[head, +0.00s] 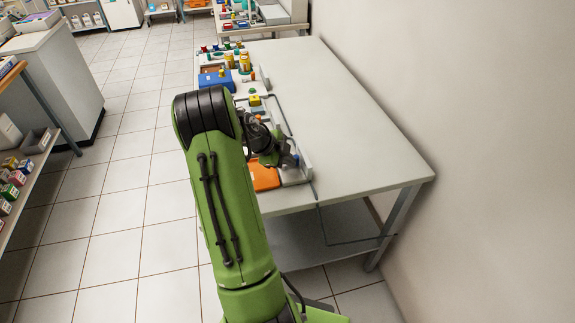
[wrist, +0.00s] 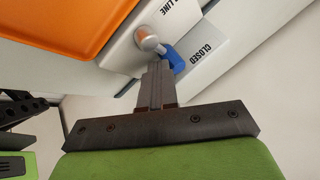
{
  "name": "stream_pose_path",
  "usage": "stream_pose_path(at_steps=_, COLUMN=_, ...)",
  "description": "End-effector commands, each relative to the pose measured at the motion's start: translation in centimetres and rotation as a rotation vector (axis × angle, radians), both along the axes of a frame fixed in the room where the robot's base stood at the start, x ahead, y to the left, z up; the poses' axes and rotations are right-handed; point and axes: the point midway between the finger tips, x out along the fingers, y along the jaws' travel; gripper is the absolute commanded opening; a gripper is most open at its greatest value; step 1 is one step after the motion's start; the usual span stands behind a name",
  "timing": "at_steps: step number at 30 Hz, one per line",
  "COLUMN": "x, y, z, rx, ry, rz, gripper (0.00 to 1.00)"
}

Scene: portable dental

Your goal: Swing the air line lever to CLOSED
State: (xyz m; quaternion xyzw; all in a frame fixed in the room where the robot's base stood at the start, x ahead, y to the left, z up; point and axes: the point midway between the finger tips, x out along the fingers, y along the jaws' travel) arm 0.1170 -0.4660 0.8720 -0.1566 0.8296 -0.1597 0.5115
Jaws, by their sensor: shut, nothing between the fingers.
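The air line lever (wrist: 174,60) is a blue handle beside a round silver knob (wrist: 146,38) in the wrist view. It sits on a pale panel printed with "LINE" and "CLOSED". The blue handle lies just left of the word CLOSED (wrist: 203,58). My gripper (wrist: 158,68) is shut and empty, its fingertips right beside the lever and just below the knob. I cannot tell whether they touch. Part of the lever is hidden behind the fingers.
An orange tray (wrist: 60,28) lies left of the panel and also shows in the head view (head: 264,177). The white table (head: 350,120) is bare to the right. A blue box (head: 216,80) and yellow cylinders (head: 245,63) stand farther back. A wall (head: 470,90) runs along the right.

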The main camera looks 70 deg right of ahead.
Motion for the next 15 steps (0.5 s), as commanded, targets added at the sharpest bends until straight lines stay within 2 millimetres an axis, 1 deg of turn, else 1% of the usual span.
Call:
stream_pose_path(at_steps=1, x=-0.12, y=-0.07, z=-0.56, rx=-0.004, ry=-0.002, rz=0.033, gripper=0.0)
stream_pose_path(at_steps=3, x=-0.18, y=-0.16, z=-0.62, rx=-0.003, ry=-0.001, rz=0.09, gripper=0.0)
stream_pose_path(at_steps=15, x=-0.32, y=-0.78, z=-0.33, rx=-0.003, ry=-0.001, rz=0.382, gripper=0.0)
